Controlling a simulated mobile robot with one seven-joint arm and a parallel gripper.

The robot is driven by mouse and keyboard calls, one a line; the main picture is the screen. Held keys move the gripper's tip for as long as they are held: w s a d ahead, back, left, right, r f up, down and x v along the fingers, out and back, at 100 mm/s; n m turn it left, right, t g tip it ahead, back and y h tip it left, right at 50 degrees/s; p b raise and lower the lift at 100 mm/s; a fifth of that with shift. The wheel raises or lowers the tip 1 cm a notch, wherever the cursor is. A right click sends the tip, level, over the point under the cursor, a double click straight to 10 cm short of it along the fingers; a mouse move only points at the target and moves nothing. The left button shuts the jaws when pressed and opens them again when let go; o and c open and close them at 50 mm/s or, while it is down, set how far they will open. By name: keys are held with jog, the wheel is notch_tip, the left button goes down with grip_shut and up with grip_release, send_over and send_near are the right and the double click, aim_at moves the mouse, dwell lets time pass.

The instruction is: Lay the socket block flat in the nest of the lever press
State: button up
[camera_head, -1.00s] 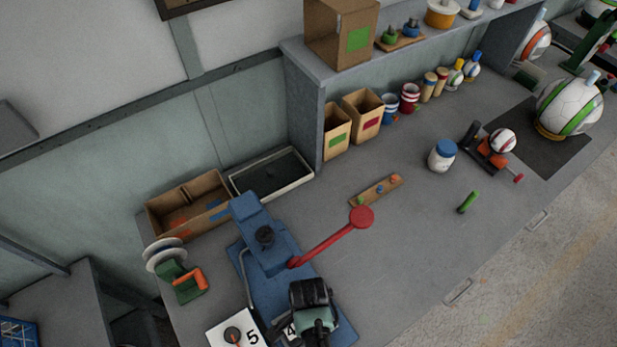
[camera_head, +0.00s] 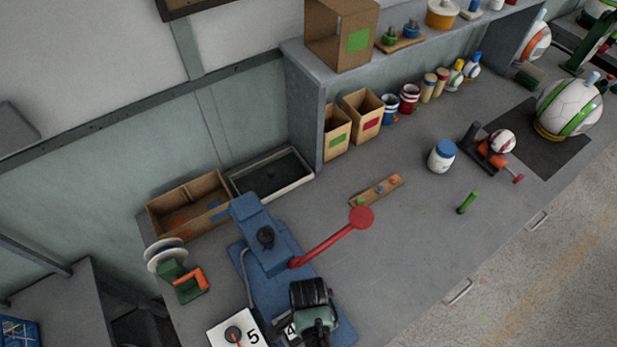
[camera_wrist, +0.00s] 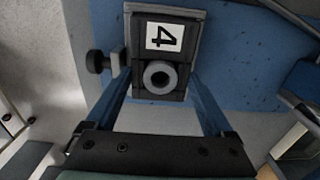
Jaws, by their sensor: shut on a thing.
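The socket block (camera_wrist: 160,45) is dark, with a white label reading 4 and a grey ring around a round hole. In the wrist view it sits between the blue fingers of my gripper (camera_wrist: 161,84), which is shut on it. A grey frame of the nest (camera_wrist: 200,22) shows around the block's far edges, with a black knob at its left. I cannot tell whether the block rests on the nest floor or hangs just above it. The lever press (camera_head: 268,255) is blue with a red lever (camera_head: 330,240) sticking out to the right. My wrist hides most of the block in the head view.
A white plate marked 5 (camera_head: 248,332) lies left of my wrist. A green and orange tool (camera_head: 183,283) stands left of the press. An open cardboard box (camera_head: 190,207) and a dark tray (camera_head: 270,175) lie behind it.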

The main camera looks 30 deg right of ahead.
jog(key=shift+f+b, duration=0.65)
jog(key=shift+f, duration=0.1)
jog(key=o, duration=1.2)
jog(key=shift+c, duration=0.2)
notch_tip(320, 180, up, 13)
jog(key=shift+f, duration=0.1)
